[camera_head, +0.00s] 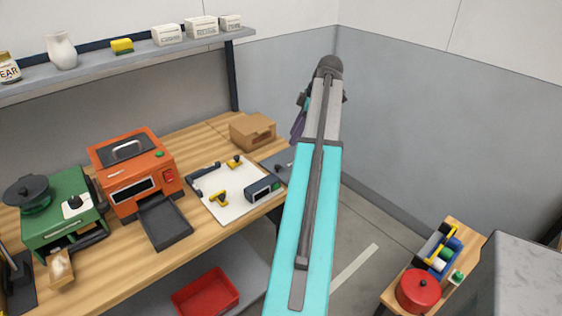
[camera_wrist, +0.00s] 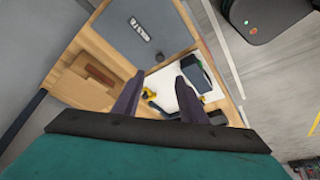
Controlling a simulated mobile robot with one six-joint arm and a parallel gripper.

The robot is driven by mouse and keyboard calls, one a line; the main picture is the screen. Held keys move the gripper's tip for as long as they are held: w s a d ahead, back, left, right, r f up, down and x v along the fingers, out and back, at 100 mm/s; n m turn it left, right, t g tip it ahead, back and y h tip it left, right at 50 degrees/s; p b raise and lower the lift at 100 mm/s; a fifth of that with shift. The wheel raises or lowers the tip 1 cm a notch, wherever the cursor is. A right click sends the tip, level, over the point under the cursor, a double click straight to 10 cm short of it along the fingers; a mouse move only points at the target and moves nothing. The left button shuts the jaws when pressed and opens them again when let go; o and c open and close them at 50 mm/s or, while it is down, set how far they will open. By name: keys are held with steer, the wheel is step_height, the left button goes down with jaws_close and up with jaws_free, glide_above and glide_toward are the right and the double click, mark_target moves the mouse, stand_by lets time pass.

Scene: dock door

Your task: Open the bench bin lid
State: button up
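My gripper (camera_wrist: 158,84) shows two dark purple fingers spread apart, with nothing held between them. In the head view one purple finger (camera_head: 297,127) shows beside my arm, above the bench's right end. No part is clearly marked as the bench bin lid. A flat dark grey panel (camera_head: 275,161) lies at that end, partly hidden by my arm. In the wrist view this panel (camera_wrist: 150,22) has a small light marking or fitting. It lies ahead of the fingers and looks flat; I cannot tell whether it is the lid. No contact is visible.
A brown cardboard box (camera_head: 252,131) stands behind the panel. A white board (camera_head: 222,187) with yellow tools and a dark device (camera_head: 263,190) lies left of it. An orange machine (camera_head: 131,172) stands farther left. Grey walls close the corner behind.

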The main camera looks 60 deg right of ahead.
mark_target(278, 166)
steer(key=shift+f, duration=0.1)
steer(key=shift+p+x, duration=1.75)
steer(key=shift+x, duration=5)
steer(key=shift+c, duration=0.5)
jaws_close()
